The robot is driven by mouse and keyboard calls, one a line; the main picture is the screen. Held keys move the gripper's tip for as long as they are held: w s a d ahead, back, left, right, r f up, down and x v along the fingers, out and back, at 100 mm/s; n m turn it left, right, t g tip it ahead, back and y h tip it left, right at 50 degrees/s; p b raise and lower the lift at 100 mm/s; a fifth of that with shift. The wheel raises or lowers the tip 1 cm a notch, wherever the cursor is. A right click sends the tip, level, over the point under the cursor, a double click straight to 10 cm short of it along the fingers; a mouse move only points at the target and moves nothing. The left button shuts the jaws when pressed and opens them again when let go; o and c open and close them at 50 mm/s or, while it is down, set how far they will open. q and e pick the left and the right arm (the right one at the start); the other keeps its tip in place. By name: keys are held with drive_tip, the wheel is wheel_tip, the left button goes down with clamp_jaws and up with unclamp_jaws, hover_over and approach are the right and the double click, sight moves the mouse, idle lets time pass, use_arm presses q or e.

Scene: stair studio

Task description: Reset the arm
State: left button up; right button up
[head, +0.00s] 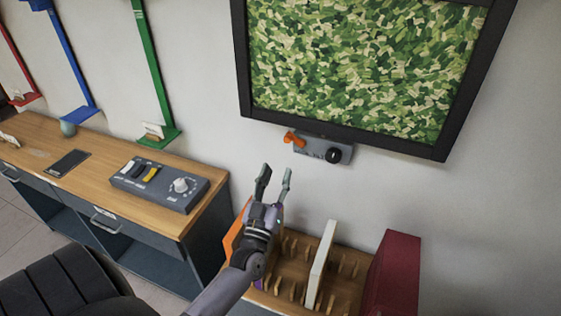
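My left gripper (273,180) is in the middle of the head view with its two fingers pointing up and apart. Nothing is between the fingers. It is in front of the wall, above a wooden rack and below a grey control box (323,148) with an orange lever and a black knob. The gripper does not touch the box. My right gripper is not in view.
A black-framed green picture (360,70) hangs above. The wooden rack (290,285) holds a white panel (321,265), beside a dark red block (393,275). At left, a wooden-topped desk (95,150) carries a switch panel (160,183) and a dark phone-like slab (69,163).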

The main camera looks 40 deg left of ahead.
use_arm(q)
drive_tip(key=shift+s+d+f, duration=0.1)
drive_tip(key=shift+s+f, duration=0.05)
drive_tip(key=shift+s, duration=0.2)
idle(0.3)
